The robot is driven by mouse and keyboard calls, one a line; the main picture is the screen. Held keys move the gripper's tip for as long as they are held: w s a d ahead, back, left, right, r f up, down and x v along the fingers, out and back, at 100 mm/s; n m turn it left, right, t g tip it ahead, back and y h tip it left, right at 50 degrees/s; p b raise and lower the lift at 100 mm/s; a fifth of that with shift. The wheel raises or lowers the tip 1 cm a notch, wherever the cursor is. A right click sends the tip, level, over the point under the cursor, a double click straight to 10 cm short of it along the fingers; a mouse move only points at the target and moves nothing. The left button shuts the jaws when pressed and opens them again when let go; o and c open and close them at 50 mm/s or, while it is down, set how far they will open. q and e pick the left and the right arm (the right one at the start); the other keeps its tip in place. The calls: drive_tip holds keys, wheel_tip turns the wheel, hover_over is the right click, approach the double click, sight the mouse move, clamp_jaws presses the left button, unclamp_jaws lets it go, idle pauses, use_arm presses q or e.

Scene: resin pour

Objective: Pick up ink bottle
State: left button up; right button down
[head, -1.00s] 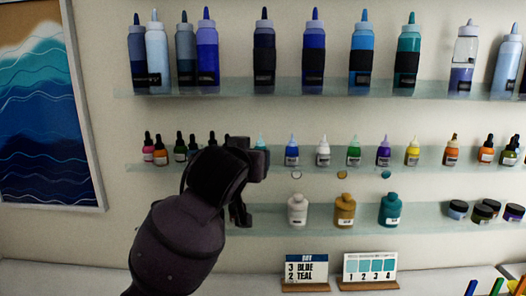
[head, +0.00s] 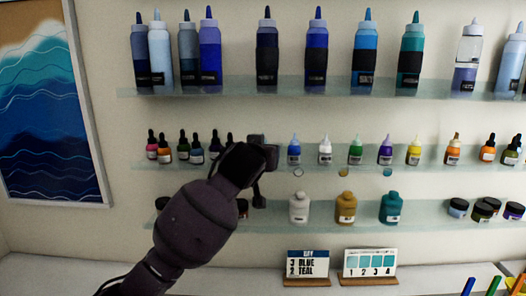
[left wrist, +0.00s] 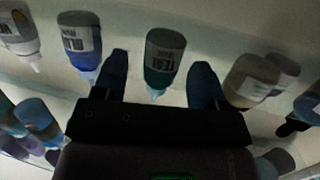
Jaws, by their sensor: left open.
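My left gripper (head: 259,176) is in front of the middle shelf in the head view, at the left end of the row of small squeeze bottles. That view is upside down. The teal bottle is hidden behind the gripper in the head view. A blue ink bottle (head: 294,154) stands beside it, and it also shows in the left wrist view (left wrist: 80,45). My right gripper is not in view.
The middle shelf (head: 340,169) also holds white (head: 325,154), green (head: 355,154) and other small bottles. Dropper bottles (head: 165,153) stand to the left. Tall bottles fill the upper shelf (head: 290,91). The lower shelf holds larger bottles (head: 299,210) and jars.

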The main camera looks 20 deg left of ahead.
use_arm(q)
drive_tip(key=c, duration=1)
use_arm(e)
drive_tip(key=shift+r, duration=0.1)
use_arm(q)
drive_tip(key=shift+r, duration=0.1)
drive_tip(key=shift+c, duration=0.2)
